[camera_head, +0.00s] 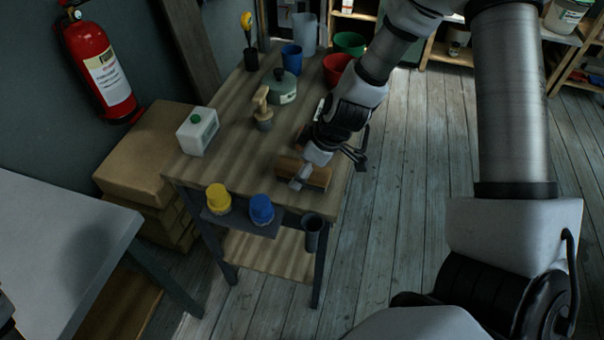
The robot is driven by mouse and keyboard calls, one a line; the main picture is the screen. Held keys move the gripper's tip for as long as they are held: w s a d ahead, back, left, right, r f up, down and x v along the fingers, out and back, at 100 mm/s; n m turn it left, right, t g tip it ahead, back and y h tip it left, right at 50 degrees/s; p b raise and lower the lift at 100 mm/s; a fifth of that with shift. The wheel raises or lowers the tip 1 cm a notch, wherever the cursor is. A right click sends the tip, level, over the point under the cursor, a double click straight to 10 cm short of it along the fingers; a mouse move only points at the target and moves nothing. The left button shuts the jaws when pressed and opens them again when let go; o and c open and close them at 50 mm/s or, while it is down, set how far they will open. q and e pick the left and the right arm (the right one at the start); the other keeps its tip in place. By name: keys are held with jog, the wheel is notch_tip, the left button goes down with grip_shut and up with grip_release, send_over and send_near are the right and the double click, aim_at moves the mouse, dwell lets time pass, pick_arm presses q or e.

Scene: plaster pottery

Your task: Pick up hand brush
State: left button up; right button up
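A brown wooden block-like piece (318,178), which looks like the hand brush, lies near the front right of the wooden table. Its bristles cannot be made out. My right arm reaches in from the upper right, and my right gripper (328,165) is low over the table at this piece. A pale grey part crosses the top of the piece, and dark finger parts show to its right. Whether the fingers touch or grip it cannot be told. My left gripper is not in view.
Yellow (217,198) and blue (261,209) jars stand at the front.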

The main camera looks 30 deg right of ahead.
jog(key=shift+f, duration=0.35)
dwell(0.5)
jog(key=c, duration=1.3)
